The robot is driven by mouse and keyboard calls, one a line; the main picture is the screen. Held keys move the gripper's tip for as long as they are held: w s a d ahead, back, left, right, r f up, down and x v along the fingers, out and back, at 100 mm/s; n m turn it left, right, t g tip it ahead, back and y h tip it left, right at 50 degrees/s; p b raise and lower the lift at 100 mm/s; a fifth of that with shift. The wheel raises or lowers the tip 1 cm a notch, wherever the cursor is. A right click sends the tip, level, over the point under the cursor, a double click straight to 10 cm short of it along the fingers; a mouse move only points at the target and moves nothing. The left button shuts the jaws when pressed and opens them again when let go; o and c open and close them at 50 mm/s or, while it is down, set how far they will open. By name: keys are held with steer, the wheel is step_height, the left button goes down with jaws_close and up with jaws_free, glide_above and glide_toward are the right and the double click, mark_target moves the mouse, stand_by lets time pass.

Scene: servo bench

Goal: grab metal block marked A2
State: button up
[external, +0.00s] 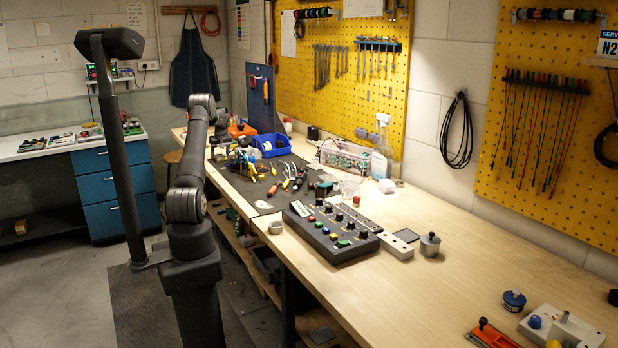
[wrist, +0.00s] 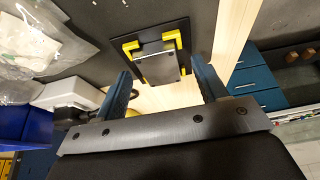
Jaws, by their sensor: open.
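A flat grey metal block (wrist: 157,68) shows in the wrist view, between yellow corner pieces (wrist: 131,47) on a black plate (wrist: 152,33). I cannot read any marking on it, so I cannot tell if it is A2. My gripper (wrist: 161,73) is open, with one blue finger to the left of the block and one to the right in the picture. The fingers appear apart from the block; the height above it is unclear. In the external view my arm reaches over the bench's far end, and the gripper and block cannot be made out there.
In the wrist view, clear plastic bags (wrist: 35,40), a white box (wrist: 70,93) and a blue bin (wrist: 25,125) lie left. The bench edge (wrist: 233,35) is at right, with blue drawers (wrist: 252,80) beyond. A control box (external: 330,230) stands mid-bench in the external view.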

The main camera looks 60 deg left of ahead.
steer(key=shift+a+f, duration=0.15)
steer(key=shift+f, duration=0.2)
steer(key=c, duration=1.1)
steer(key=shift+r, duration=0.15)
steer(key=shift+c, duration=0.2)
